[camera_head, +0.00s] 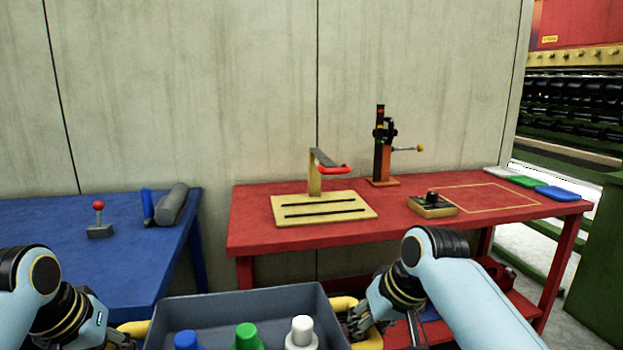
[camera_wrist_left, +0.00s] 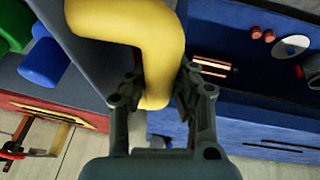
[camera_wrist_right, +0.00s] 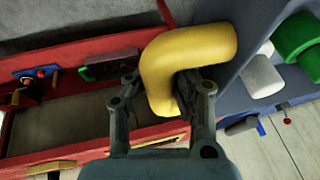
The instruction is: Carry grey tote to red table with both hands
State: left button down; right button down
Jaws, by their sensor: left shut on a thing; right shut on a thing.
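The grey tote (camera_head: 240,304) is at the bottom middle of the head view, with yellow handles on its left and right sides. Blue, green and white capped things (camera_head: 246,337) stand in it. My right gripper (camera_head: 352,318) is shut on the right yellow handle, which also shows in the right wrist view (camera_wrist_right: 185,55). My left gripper (camera_wrist_left: 155,90) is shut on the left yellow handle (camera_wrist_left: 140,30); in the head view its fingers are mostly at the lower edge. The red table (camera_head: 400,228) stands ahead and to the right, beyond the tote.
On the red table are a wooden slotted stand (camera_head: 322,208), a black and orange press (camera_head: 382,150), a knobbed box (camera_head: 432,205), a yellow outlined rectangle (camera_head: 485,198) and coloured pads (camera_head: 527,181). A blue table (camera_head: 130,255) stands left. A green cabinet (camera_head: 602,265) is right.

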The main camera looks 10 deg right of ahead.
aim_at(483, 197)
jog(key=i+l, duration=0.1)
jog(key=l, duration=0.85)
jog(key=i+l, duration=0.15)
jog(key=l, duration=0.8)
jog(key=i+l, duration=0.15)
jog(key=l, duration=0.35)
jog(key=i+l, duration=0.1)
jog(key=l, duration=0.4)
jog(key=l+z, duration=0.1)
jog(key=l, duration=0.35)
jog(key=i, duration=0.05)
